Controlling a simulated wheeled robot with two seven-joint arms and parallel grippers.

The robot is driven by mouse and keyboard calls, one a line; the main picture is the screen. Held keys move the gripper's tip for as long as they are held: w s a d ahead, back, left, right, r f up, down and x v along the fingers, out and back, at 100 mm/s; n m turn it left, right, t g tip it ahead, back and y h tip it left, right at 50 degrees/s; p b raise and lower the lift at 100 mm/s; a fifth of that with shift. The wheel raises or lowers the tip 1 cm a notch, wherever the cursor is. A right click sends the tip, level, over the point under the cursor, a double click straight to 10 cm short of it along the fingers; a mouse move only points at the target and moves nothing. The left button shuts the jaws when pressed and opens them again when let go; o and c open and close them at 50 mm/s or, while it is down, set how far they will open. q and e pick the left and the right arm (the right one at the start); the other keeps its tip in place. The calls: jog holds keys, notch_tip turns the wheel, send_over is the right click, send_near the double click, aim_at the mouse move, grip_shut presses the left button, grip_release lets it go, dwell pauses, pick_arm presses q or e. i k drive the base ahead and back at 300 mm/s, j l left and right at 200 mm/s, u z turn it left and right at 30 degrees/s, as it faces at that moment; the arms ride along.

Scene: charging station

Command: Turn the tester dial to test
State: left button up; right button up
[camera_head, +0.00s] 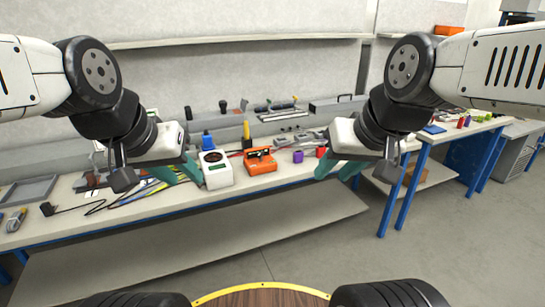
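A white device (216,177) with a round dark-rimmed face stands on the workbench near its front edge, left of centre. An orange device (261,167) with a black upper panel stands just right of it. I cannot tell which of the two is the tester, and the dial's setting is too small to read. My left gripper (180,174), with teal fingers spread apart, is open and empty just left of the white device. My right gripper (337,170), also with teal fingers apart, is open and empty to the right of the orange device.
The workbench (130,222) carries a grey tray (27,191), cables at left, a blue bottle (207,140) behind the white device, and a purple block (298,157). Another blue-legged table stands at right. The lower shelf (200,245) is bare.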

aim_at(260, 155)
jog(key=i, duration=0.6)
jog(key=i+l, duration=0.15)
jog(key=i, duration=0.5)
